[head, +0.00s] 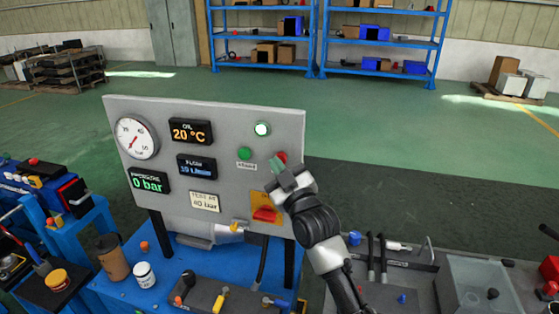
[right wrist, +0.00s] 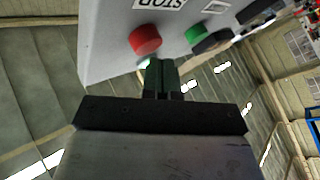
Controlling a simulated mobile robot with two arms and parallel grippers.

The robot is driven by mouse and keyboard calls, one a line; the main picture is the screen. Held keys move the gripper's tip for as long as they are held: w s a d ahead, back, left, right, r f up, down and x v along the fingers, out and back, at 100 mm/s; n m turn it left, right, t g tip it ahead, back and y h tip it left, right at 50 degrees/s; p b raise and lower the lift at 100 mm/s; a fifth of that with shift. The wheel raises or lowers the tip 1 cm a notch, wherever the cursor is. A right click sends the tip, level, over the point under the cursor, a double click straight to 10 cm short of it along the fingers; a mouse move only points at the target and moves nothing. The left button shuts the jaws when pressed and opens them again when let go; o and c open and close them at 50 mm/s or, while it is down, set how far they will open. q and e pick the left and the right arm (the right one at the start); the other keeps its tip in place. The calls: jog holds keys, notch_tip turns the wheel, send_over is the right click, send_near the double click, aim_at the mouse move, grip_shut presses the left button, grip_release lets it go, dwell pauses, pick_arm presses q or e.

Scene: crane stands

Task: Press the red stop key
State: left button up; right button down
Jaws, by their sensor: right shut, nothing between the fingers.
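The red stop key (head: 282,156) is a round button on the right side of a grey panel (head: 215,115). In the right wrist view the red stop key (right wrist: 145,40) sticks out from the panel face, beside an upside-down label (right wrist: 160,3). My right gripper (head: 277,164) is shut and empty, its green fingertips close to the red key and partly covering it in the head view. In the right wrist view the fingertips (right wrist: 158,64) are just below the key; I cannot tell whether they touch. My left gripper is not in view.
A green button (head: 244,153) sits left of the red key, and a lit green lamp (head: 262,129) is above. A red-and-yellow rotary switch (head: 264,213) is below. The panel stands on a blue bench (head: 160,298) with a brown cup (head: 112,257) and a white jar (head: 144,275).

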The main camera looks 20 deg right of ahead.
jog(key=shift+w+d, duration=0.3)
jog(key=shift+w, duration=0.1)
dwell(0.5)
jog(key=shift+s+a, duration=0.1)
dwell(0.3)
jog(key=shift+s+a+p, duration=0.4)
jog(key=shift+s, duration=0.3)
jog(key=shift+s+a+p, duration=0.5)
jog(key=shift+s+a, duration=0.2)
jog(key=shift+s, duration=0.35)
jog(key=shift+s+a+p, duration=0.5)
jog(key=shift+s+a, duration=0.2)
jog(key=shift+s, duration=0.3)
jog(key=shift+f, duration=0.15)
